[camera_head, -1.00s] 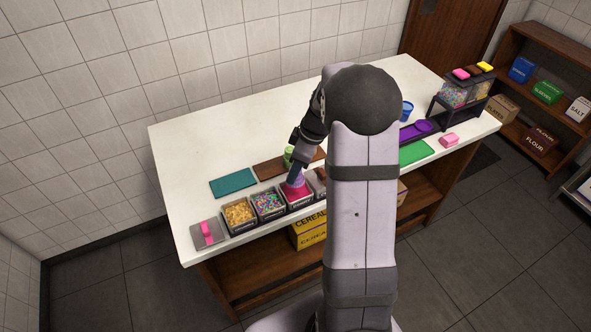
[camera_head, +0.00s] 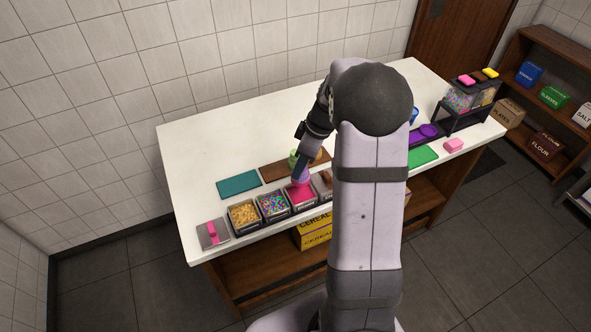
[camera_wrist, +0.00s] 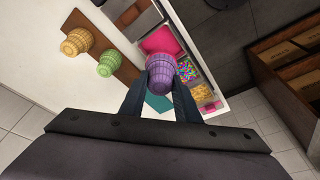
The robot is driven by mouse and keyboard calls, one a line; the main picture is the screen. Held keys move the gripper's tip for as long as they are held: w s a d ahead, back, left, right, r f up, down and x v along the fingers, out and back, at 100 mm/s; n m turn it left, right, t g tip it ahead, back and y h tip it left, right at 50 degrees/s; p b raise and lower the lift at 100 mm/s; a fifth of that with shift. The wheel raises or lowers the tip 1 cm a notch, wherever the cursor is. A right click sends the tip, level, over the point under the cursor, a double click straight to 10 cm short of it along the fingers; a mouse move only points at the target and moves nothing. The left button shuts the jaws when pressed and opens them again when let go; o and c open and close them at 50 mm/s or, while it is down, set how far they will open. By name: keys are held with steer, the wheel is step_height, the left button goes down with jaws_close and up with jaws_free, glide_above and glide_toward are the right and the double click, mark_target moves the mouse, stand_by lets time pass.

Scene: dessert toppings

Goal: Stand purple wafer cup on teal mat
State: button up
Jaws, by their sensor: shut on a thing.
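My gripper (camera_head: 302,166) is shut on the purple wafer cup (camera_head: 300,175). The cup also shows large between the two fingers in the wrist view (camera_wrist: 160,70). It is held above the bin of pink topping (camera_head: 301,196); in the head view the cup overlaps the far part of that bin. The teal mat (camera_head: 239,184) lies flat on the white counter, left of the gripper and behind the bins. It looks bare in the head view. In the wrist view a part of the teal mat (camera_wrist: 158,102) shows behind the cup and fingers.
A green cup (camera_wrist: 112,63) and an orange cup (camera_wrist: 77,41) stand on a brown mat (camera_wrist: 126,68). Bins of yellow (camera_head: 243,215) and multicoloured (camera_head: 272,205) toppings line the front edge. The counter left of the teal mat is clear.

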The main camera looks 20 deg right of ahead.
steer(key=w+a+f+n+b, duration=0.2)
steer(key=a+f+b, duration=0.1)
steer(key=a, duration=0.8)
steer(key=shift+f+n+g, duration=0.3)
steer(key=shift+f+n, duration=0.1)
steer(key=shift+f, duration=0.5)
steer(key=w+a, duration=0.1)
steer(key=a, duration=0.1)
steer(key=w+a+n+b, duration=0.1)
steer(key=w+a, duration=0.1)
steer(key=w+a+n, duration=0.1)
steer(key=a, duration=0.1)
steer(key=shift+w+f+g+y, duration=0.3)
steer(key=shift+w, duration=0.05)
steer(key=shift+c, duration=0.2)
steer(key=w+d+r+m+t+h, duration=0.1)
steer(key=w+r+m, duration=0.5)
steer(key=m, duration=0.6)
steer(key=shift+w+d+t+h+b, duration=0.25)
steer(key=shift+w+t+h+b, duration=0.15)
steer(key=shift+w+t+h, duration=0.3)
steer(key=shift+s, duration=0.15)
steer(key=shift+s+f+p, duration=0.1)
steer(key=shift+f+p, duration=1.2)
steer(key=shift+f, duration=2.45)
steer(key=shift+f+p, duration=0.35)
steer(key=shift+f, duration=0.9)
steer(key=shift+f, duration=0.1)
